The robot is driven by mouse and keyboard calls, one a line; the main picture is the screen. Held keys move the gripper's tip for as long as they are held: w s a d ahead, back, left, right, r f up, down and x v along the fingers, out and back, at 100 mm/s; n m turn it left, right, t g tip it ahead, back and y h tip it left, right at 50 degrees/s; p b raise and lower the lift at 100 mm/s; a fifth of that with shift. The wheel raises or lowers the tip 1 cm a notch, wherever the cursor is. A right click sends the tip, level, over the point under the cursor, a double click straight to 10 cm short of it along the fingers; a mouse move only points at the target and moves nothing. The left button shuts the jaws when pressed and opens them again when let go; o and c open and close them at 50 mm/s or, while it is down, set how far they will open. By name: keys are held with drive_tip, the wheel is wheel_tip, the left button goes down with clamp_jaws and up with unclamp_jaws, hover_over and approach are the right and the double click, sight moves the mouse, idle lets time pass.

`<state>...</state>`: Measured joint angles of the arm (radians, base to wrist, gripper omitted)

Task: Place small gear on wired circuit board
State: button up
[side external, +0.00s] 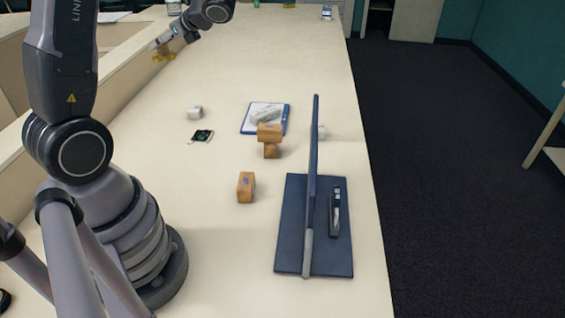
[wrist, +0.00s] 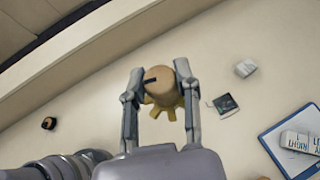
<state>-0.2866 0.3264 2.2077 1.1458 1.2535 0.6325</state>
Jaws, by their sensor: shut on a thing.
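The small gear, yellow with a tan hub, is held between the two fingers of my gripper (side external: 166,43). In the wrist view the hub (wrist: 158,87) and the yellow teeth (wrist: 168,104) show between the fingertips (wrist: 158,74). In the side view the gear (side external: 163,56) is small, at the fingers' end near the table's left edge. The wired circuit board (side external: 202,136), a small dark piece with a green patch, lies flat on the table, nearer the camera than the gripper. In the wrist view the board (wrist: 226,105) lies right of the gripper, apart from the gear.
A small white block (side external: 195,112) lies near the board. A clipboard (side external: 286,118) bears a grey-white lettered piece. Stacked wooden blocks (side external: 270,135), a single wooden block (side external: 246,187) and a dark upright panel on a base (side external: 290,232) stand nearer. The table's far middle is clear.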

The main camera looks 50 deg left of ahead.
drive_tip(key=shift+s+a+r+m+t+y, duration=0.2)
drive_tip(key=shift+a+r+m+t+y, duration=0.1)
drive_tip(key=shift+a+r+m+t, duration=0.35)
wheel_tip(320, 180, down, 18)
hover_over(201, 135)
drive_tip(key=f, duration=0.9)
drive_tip(key=shift+s+d+f, duration=0.15)
drive_tip(key=shift+d+f, duration=0.1)
drive_tip(key=f, duration=0.3)
drive_tip(key=shift+w+a+f, duration=0.1)
drive_tip(key=shift+w+a, duration=0.1)
drive_tip(key=shift+a, duration=0.05)
drive_tip(key=shift+f, duration=0.2)
drive_tip(key=shift+f, duration=0.15)
drive_tip(key=shift+f, duration=0.35)
drive_tip(key=shift+f, duration=0.1)
